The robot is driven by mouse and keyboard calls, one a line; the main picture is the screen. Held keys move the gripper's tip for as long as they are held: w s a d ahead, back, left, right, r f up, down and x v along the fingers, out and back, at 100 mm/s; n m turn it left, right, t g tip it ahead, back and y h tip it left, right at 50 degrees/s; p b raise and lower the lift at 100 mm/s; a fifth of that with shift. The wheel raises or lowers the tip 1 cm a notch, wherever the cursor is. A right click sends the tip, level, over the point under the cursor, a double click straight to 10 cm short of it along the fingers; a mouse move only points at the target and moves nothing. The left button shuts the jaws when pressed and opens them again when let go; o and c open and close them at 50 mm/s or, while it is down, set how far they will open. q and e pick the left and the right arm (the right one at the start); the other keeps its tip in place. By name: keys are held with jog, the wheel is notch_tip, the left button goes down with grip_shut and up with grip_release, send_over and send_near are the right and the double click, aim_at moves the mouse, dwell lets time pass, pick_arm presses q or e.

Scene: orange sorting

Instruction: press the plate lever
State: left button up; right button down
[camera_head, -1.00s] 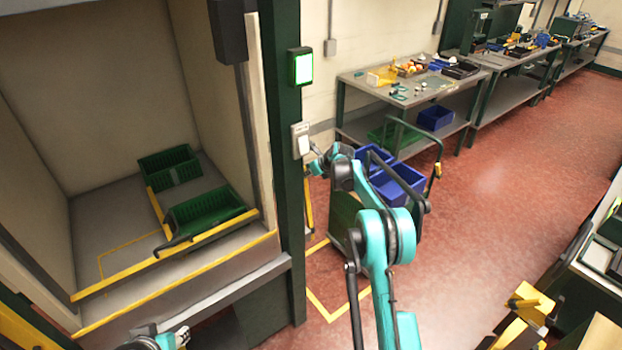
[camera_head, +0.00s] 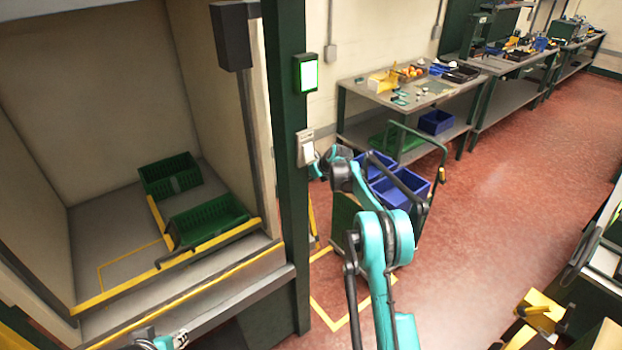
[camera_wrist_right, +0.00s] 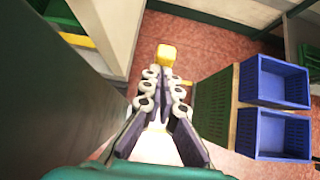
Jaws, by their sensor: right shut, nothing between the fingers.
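The plate (camera_head: 305,147) is a small pale switch plate with a white lever, mounted on the dark green post below a lit green panel. My right arm reaches up to it in the head view, and my right gripper (camera_head: 322,164) is just right of and below the plate. Whether it touches the lever I cannot tell. In the right wrist view my right gripper (camera_wrist_right: 158,92) is shut and empty, pointing at the floor and a yellow block. Only a bit of my left arm's end (camera_head: 170,341) shows at the bottom edge; its fingers are not clear.
The green post (camera_head: 290,215) stands beside a bay holding two green crates (camera_head: 208,220) behind a yellow rail. Right of my arm is a cart with blue bins (camera_head: 402,188). A workbench (camera_head: 418,92) stands behind it. Red floor is open on the right.

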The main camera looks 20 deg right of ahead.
jog(key=shift+w+a+r, duration=0.4)
pick_arm(q)
jog(key=shift+w+a+f, duration=0.2)
jog(key=shift+w+f, duration=0.05)
jog(key=shift+w, duration=0.4)
pick_arm(e)
jog(key=s+d, duration=0.5)
jog(key=s, duration=0.7)
jog(key=shift+s+d, duration=0.15)
jog(key=shift+s, duration=0.25)
